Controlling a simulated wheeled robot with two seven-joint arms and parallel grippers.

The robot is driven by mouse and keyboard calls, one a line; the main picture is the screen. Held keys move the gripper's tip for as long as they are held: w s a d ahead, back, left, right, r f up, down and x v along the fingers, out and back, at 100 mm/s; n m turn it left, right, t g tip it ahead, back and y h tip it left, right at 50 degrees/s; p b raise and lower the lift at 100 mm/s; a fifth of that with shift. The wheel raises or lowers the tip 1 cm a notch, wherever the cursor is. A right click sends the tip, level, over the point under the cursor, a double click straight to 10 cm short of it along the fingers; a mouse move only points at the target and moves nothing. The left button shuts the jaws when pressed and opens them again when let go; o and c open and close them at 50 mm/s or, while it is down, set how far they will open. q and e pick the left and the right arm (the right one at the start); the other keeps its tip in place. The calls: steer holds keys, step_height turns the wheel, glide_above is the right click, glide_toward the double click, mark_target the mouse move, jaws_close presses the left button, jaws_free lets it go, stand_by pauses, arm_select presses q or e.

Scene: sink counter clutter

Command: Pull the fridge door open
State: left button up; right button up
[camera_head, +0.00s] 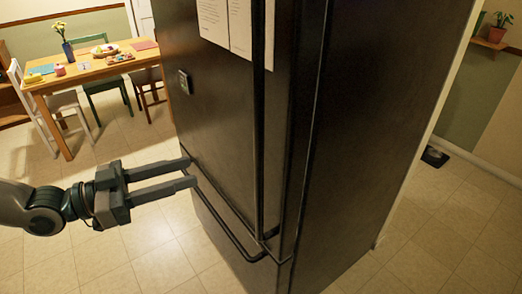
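The black fridge (355,130) stands in the middle of the view. Its upper door (220,110) faces left and looks closed. A long vertical bar handle (258,130) runs down the right part of this door. A second, slanting bar handle (225,225) crosses the lower drawer front. My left gripper (190,173) comes in from the left, with its two fingers apart and nothing seen between them. Its fingertips are at the fridge's left edge, near the left end of the lower handle. I cannot tell whether they touch it. My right gripper is not in view.
A wooden table (95,70) with chairs, food and a flower vase (66,45) stands at the back left. Papers (228,22) and a small dark device (185,82) are on the fridge door. Tiled floor (150,250) is clear around my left gripper.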

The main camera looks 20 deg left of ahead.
mark_target(259, 152)
arm_select(q)
steer(key=shift+w+d, duration=0.1)
steer(key=shift+d, duration=0.05)
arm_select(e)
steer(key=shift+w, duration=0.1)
